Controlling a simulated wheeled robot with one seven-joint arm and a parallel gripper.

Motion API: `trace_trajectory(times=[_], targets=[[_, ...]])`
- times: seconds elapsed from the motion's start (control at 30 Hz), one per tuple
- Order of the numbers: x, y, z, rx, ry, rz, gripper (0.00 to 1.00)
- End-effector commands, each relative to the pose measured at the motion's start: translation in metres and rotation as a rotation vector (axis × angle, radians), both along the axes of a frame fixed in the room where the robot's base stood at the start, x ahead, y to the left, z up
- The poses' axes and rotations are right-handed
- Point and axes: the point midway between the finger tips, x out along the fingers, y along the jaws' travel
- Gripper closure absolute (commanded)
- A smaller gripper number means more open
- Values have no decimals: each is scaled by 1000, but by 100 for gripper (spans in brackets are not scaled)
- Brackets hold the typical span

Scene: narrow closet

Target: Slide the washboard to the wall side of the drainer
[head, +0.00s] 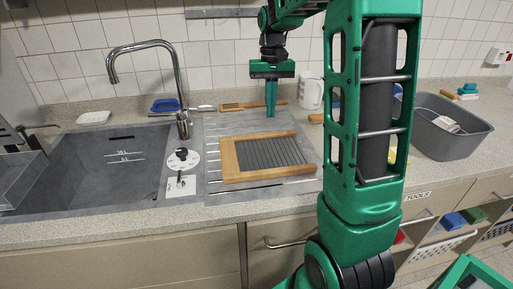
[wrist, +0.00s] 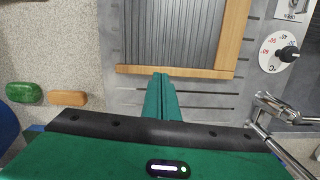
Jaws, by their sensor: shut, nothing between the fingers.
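The washboard (head: 268,152), a wooden frame around grey ribs, lies flat on the grey ribbed drainer (head: 213,188). Bare drainer shows on its wall side, toward the tiles. My gripper (head: 271,112) points down at the washboard's wall-side rail, its fingers shut and empty. In the wrist view the fingertips (wrist: 162,78) are right at the outer edge of that wooden rail (wrist: 135,70); I cannot tell if they touch it. The washboard's far part runs out of the wrist view.
The sink (head: 90,165) and tap (head: 180,85) are left of the drainer. A wooden brush (head: 240,106) lies behind it by the wall, with a white jug (head: 311,92) to the right. A grey tub (head: 450,130) stands further right, past my arm.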

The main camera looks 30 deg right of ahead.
Motion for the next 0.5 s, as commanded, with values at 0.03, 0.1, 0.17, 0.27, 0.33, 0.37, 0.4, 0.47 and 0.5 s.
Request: trace_trajectory(times=[0.03,0.1,0.17,0.27,0.33,0.37,0.4,0.47,0.5], targets=[[23,-3,-7,3,10,10,100],[51,-5,-14,8,21,24,100],[73,-6,-22,12,28,37,100],[106,-7,-36,19,43,56,100],[124,-8,-45,23,50,68,100],[130,-8,-49,24,54,72,100],[137,-8,-53,26,57,77,100],[146,-8,-59,27,60,83,100],[150,-8,-61,29,62,87,100]])
